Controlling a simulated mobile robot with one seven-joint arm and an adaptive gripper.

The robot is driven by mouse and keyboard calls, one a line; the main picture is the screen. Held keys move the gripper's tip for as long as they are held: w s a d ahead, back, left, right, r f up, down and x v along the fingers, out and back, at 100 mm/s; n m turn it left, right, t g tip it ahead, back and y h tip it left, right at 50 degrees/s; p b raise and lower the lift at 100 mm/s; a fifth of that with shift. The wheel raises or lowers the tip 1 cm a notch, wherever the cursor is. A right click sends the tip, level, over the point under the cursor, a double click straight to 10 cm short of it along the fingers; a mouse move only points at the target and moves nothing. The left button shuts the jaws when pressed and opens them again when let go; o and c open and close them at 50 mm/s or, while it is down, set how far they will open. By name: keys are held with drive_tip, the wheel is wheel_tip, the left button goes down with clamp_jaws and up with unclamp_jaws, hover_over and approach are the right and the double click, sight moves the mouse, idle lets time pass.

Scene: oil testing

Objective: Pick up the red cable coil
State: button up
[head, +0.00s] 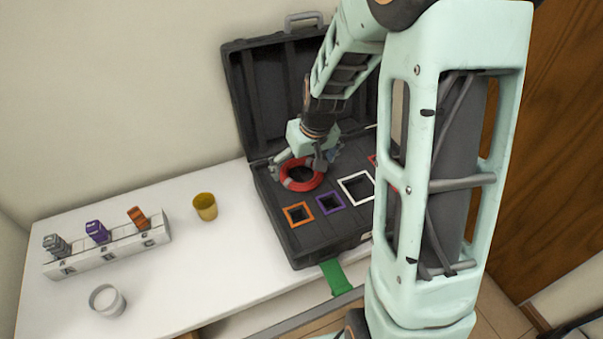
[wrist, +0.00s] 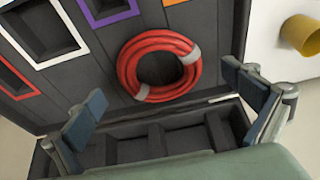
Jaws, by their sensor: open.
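The red cable coil (head: 284,180) lies flat on the dark foam panel of the open black case, with pale bands around it. In the wrist view the coil (wrist: 127,70) sits above and between my fingertips, with a gap to each finger. My gripper (head: 300,165) is over the coil in the head view, partly covering its back edge. In the wrist view my gripper (wrist: 160,95) is open, with one finger on each side and nothing between the pads. Whether the fingers touch the panel cannot be told.
The case (head: 290,255) has cutouts framed in orange (head: 289,220), purple (head: 323,203) and white (head: 343,191). Its lid (head: 240,110) stands open behind. A yellow cup (head: 205,208), a rack (head: 110,252) with connectors and a white ring-shaped container (head: 107,302) stand on the white table, left.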

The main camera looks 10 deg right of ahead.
drive_tip(key=shift+x, duration=1.4)
drive_tip(key=c, duration=1.2)
